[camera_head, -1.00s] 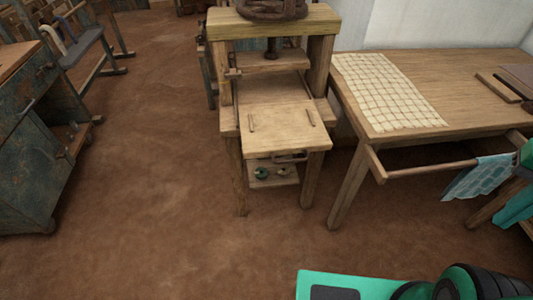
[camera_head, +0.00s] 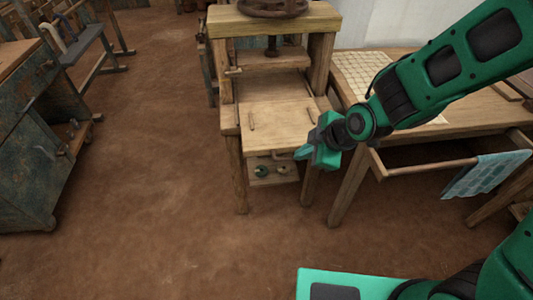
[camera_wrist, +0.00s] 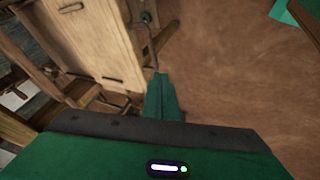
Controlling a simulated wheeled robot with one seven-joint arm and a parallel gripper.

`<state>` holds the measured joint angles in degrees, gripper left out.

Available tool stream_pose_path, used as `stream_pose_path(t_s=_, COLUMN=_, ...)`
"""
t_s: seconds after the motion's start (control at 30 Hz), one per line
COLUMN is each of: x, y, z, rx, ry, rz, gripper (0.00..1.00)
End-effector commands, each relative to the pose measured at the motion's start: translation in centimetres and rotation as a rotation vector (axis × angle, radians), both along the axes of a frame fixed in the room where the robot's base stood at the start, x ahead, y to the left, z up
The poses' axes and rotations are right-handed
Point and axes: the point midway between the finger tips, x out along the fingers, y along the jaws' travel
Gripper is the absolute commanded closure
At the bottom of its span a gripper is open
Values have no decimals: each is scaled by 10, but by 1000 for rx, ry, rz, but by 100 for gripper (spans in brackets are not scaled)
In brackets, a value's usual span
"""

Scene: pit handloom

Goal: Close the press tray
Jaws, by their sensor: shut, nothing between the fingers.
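The press tray (camera_head: 275,124) is a pale wooden board that sticks out from the front of the wooden press (camera_head: 275,22). A dark metal handle (camera_wrist: 152,42) is on its front edge; in the head view my gripper partly hides it. The tray also shows at the upper left of the wrist view (camera_wrist: 95,40). My gripper (camera_head: 302,152) is shut and empty, in front of the tray's right front corner. In the wrist view, its green fingertips (camera_wrist: 159,78) are close to the handle's end; I cannot tell whether they touch.
A wooden table (camera_head: 400,132) with a gridded mat (camera_head: 362,80) stands right of the press, with a blue cloth (camera_head: 484,176) on its front rail. Spools (camera_head: 260,171) sit on a shelf under the tray. Open floor (camera_head: 150,170) lies left and in front; a worn cabinet (camera_head: 30,145) is far left.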

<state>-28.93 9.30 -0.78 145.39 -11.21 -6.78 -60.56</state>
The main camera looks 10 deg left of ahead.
Motion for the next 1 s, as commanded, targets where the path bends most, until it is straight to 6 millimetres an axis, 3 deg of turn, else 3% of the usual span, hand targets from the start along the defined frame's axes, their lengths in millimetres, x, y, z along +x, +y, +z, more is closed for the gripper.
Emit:
stream_pose_path(t_s=0.03, x=-6, y=18, z=-5, rx=7, ry=-17, rz=56, gripper=100)
stream_pose_path(t_s=0.1, x=-11, y=35, z=-8, rx=18, ry=-43, rz=111, gripper=100)
stream_pose_path(t_s=0.2, x=-14, y=47, z=-11, rx=27, ry=-62, rz=148, gripper=100)
stream_pose_path(t_s=0.43, x=-8, y=57, z=-25, rx=28, ry=-66, rz=154, gripper=100)
stream_pose_path(t_s=1.0, x=20, y=94, z=-88, rx=27, ry=-65, rz=149, gripper=100)
